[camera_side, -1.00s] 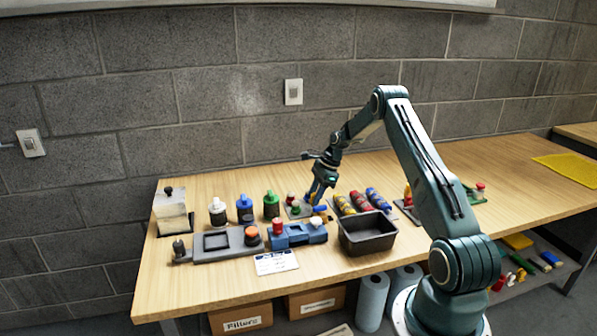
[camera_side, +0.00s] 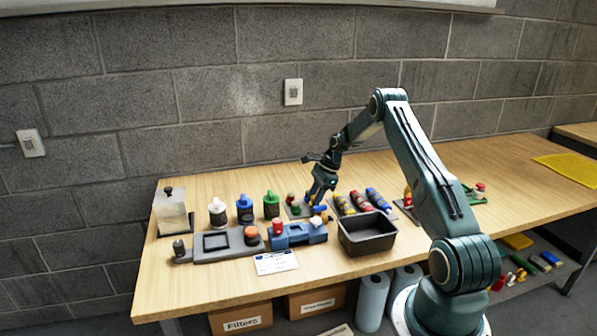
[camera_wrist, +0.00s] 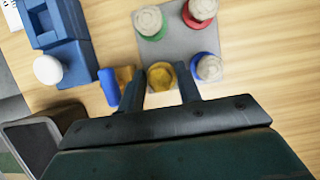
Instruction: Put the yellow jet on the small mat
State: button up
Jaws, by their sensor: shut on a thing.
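The yellow jet (camera_wrist: 162,76) sits between the two fingers of my gripper (camera_wrist: 160,88) in the wrist view, at the near left corner of a small grey mat (camera_wrist: 178,45). My gripper is shut on it. Whether the jet touches the mat is hidden by the fingers. Jets with green (camera_wrist: 150,22), red (camera_wrist: 199,11) and blue (camera_wrist: 207,68) rims and pale tops stand at the mat's other corners.
A blue-and-tan piece (camera_wrist: 112,86) lies just left of my fingers. A black bin (camera_side: 367,233) stands in front, and a blue block (camera_side: 297,235) to its left. Red, yellow and blue rolls (camera_side: 361,201) lie right of my gripper.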

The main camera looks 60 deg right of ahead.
jog(key=shift+f, duration=0.5)
dwell(0.4)
jog(key=o, duration=1.1)
jog(key=shift+c, duration=0.2)
jog(key=v, duration=1.4)
jog(key=shift+w, duration=0.1)
